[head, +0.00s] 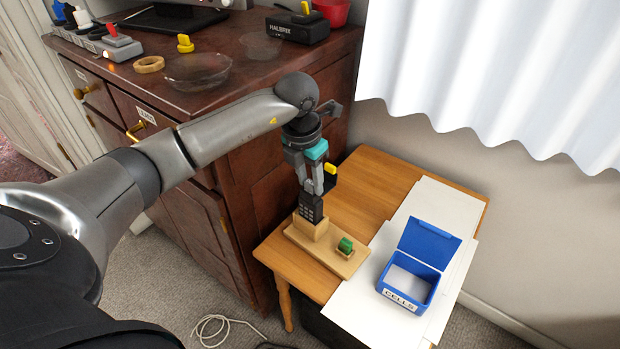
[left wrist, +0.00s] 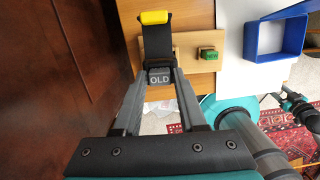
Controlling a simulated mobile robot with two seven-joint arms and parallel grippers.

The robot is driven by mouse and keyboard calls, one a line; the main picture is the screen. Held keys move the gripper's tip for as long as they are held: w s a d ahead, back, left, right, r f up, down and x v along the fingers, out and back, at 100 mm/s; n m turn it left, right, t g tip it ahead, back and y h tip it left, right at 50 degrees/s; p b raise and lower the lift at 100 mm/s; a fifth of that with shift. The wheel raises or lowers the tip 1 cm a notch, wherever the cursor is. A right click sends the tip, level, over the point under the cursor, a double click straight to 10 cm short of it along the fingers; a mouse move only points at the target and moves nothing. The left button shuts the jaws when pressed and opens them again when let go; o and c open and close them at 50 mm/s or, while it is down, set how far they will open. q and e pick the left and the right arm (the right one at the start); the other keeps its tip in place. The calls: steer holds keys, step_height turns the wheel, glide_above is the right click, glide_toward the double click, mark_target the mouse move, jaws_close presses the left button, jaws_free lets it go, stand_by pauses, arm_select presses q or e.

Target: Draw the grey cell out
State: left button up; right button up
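A dark remote-like unit (head: 311,207) stands upright in a wooden block on the small table. Its cover with a yellow tip (left wrist: 155,17) is swung open. The grey cell (left wrist: 160,77), marked OLD, sits in the unit between the fingertips of my left gripper (left wrist: 160,72). In the head view my left gripper (head: 312,188) points down over the unit. Its fingers look closed on the cell's sides. A green cell (head: 346,245), marked NEW in the left wrist view (left wrist: 208,54), rests in a holder on the wooden base. A small teal and dark part in the left wrist view may be my right gripper (left wrist: 285,100).
An open blue box (head: 406,290) labelled CELLS stands on white paper (head: 450,215) to the right. A dark wooden cabinet (head: 262,165) rises close on the left, with a glass dish (head: 197,70) on top. A pale curtain (head: 490,70) hangs behind the table.

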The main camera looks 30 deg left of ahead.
arm_select(q)
jaws_close()
stand_by(0.6)
